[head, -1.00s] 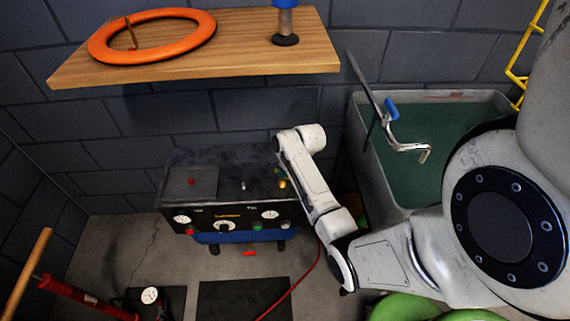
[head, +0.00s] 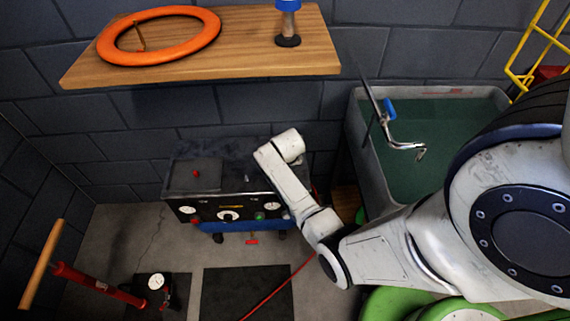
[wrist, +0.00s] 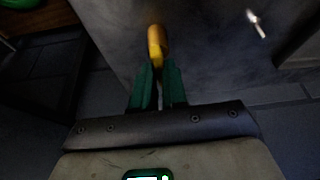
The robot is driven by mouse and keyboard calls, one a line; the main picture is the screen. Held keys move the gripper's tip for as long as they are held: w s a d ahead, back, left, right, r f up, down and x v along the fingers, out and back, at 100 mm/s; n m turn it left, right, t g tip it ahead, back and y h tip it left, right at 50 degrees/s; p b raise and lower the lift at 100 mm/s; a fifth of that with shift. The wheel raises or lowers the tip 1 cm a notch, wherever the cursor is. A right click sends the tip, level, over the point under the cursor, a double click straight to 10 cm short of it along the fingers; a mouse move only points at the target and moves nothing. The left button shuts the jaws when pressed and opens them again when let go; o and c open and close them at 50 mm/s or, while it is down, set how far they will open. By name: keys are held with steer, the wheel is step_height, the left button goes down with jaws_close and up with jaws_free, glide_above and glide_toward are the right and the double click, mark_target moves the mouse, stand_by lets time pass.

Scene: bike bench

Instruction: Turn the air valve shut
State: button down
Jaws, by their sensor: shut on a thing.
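The compressor unit (head: 222,186) stands on the floor against the wall, with gauges and knobs on its dark front panel. A yellow valve handle (wrist: 156,40) shows upright in the wrist view, over the unit's grey top. My gripper (wrist: 158,72) has two green fingers, shut on the lower part of this handle. The fingers hide where the handle joins the valve. In the head view my forearm and wrist cover the unit's right end, so the handle and fingertips are hidden there.
A wooden shelf (head: 200,75) with an orange ring (head: 158,57) hangs above the unit. A grey sink (head: 364,165) with a tap (head: 403,146) stands to the right. A red hose (head: 270,294) crosses the floor. A red floor pump (head: 100,286) stands at left.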

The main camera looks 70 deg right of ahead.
steer(key=shift+m, duration=0.4)
steer(key=c, duration=1.2)
jaws_free()
steer(key=shift+o, duration=0.2)
steer(key=p+v, duration=0.1)
steer(key=v, duration=0.9)
steer(key=shift+a+r+p, duration=0.2)
steer(key=shift+r+p, duration=0.2)
steer(key=shift+w, duration=0.1)
